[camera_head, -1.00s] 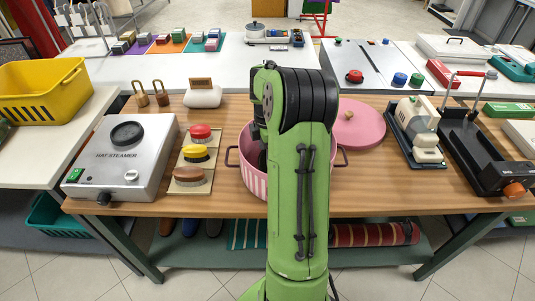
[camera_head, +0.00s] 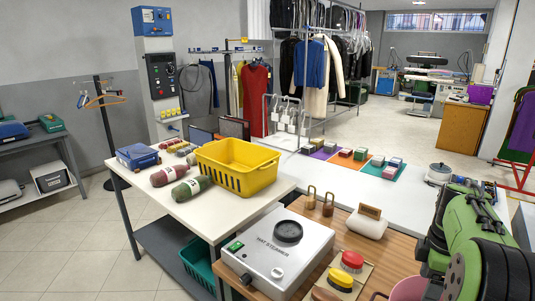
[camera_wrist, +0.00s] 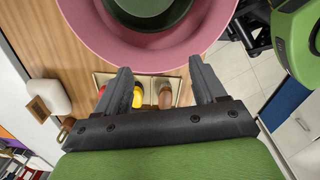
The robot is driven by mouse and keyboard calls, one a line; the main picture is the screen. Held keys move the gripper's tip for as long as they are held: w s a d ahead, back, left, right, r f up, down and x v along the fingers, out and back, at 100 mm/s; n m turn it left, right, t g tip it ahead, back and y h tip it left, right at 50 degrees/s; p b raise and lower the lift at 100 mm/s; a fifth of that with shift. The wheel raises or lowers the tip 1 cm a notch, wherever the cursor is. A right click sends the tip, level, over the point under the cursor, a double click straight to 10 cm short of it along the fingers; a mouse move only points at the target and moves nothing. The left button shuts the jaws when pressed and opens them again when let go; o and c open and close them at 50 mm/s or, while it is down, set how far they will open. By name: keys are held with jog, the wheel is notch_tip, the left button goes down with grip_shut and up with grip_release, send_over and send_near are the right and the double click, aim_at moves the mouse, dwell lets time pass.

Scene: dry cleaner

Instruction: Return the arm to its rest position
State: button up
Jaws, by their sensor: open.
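My gripper (camera_wrist: 160,78) shows in the wrist view with its two dark fingers spread apart and nothing between them. It is over the wooden table, beside a pink pot (camera_wrist: 85,25) whose rim fills the top of that view. Something dark green (camera_wrist: 148,35) is inside the pot. In the head view my green arm stands at the right edge, and the gripper is hidden there. Only a piece of the pink pot (camera_head: 408,290) shows beside the arm.
A grey hat steamer (camera_head: 278,248) and the brushes on their board (camera_head: 345,284) stand on the wooden table. A white block (camera_head: 367,223) and two padlocks lie behind. A yellow basket (camera_head: 238,180) stands on the white table to the left.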

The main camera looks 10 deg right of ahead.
jog(key=s+a+r+m+t+h+p, duration=0.1)
jog(key=s+a+r+m, duration=0.1)
jog(key=a+r, duration=0.5)
jog(key=s+a+r+m+t+p, duration=0.1)
jog(key=s+a+r+m, duration=0.15)
jog(key=a, duration=0.75)
jog(key=s+a+f+m+t+y+p, duration=0.1)
jog(key=s+a+m+t, duration=0.2)
jog(key=s+a+m, duration=0.3)
jog(key=s+a, duration=0.4)
jog(key=shift+s+a+f+p, duration=0.2)
jog(key=shift+s+f+p, duration=0.1)
jog(key=shift+f+p, duration=0.1)
jog(key=shift+m, duration=0.25)
jog(key=shift+d, duration=0.1)
